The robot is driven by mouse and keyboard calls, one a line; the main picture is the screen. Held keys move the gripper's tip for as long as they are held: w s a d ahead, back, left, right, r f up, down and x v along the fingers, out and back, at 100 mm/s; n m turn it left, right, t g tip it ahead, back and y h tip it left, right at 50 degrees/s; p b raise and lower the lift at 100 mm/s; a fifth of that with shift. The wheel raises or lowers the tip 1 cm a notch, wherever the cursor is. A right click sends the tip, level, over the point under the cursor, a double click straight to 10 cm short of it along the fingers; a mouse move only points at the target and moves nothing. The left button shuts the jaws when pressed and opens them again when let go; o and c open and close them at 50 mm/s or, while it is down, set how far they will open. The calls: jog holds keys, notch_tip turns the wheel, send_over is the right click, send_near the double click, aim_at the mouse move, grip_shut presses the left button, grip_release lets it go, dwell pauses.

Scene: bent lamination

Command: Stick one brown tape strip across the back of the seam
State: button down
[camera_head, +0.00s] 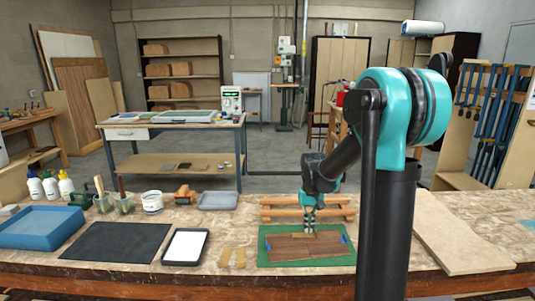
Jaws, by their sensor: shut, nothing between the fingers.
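Brown wood veneer sheets (300,249) lie on a green mat (263,260) at the front centre of the bench. Small blue pieces sit at their left (268,244) and right (343,239) sides. The seam is too small to make out clearly. Two narrow tan strips (225,257) (240,258), which look like the tape strips, lie side by side on the bench left of the mat. My gripper (309,231) points down over the far part of the veneer, shut and empty. A light strip-like patch (296,235) shows at its tips; contact cannot be told.
A wooden rack (280,203) stands behind the mat. A pale board (455,235) lies right.

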jog(key=shift+f, duration=0.95)
dwell(0.5)
jog(key=shift+r, duration=3.5)
